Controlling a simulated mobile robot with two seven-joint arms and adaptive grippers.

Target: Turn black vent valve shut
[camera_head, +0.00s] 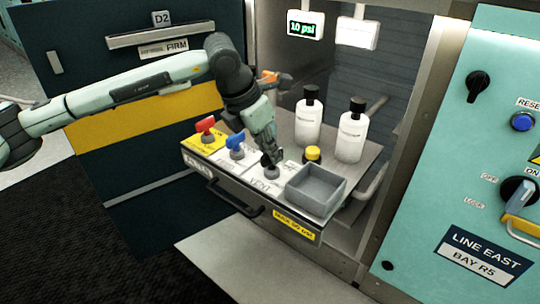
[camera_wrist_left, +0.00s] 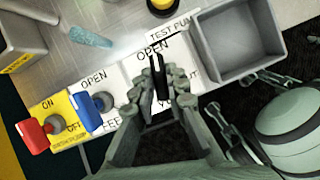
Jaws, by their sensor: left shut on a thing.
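The black vent valve (camera_head: 270,171) sits on the white label plate marked VENT at the front of the pulled-out shelf. My left gripper (camera_head: 269,152) comes down on it from above and covers most of it in the head view. In the left wrist view the black handle (camera_wrist_left: 159,78) stands between the fingertips of my left gripper (camera_wrist_left: 160,92), which is shut on it. There the handle points up towards the printed word OPEN. The word at its right is partly covered by a finger, with only its end showing.
A blue valve (camera_head: 236,142) and a red valve (camera_head: 206,126) stand left of the vent valve. A grey open tray (camera_head: 313,204) is close on its right, with a yellow-black button (camera_head: 312,154) and two white bottles (camera_head: 351,136) behind. A display (camera_head: 305,25) reads 10 psi.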

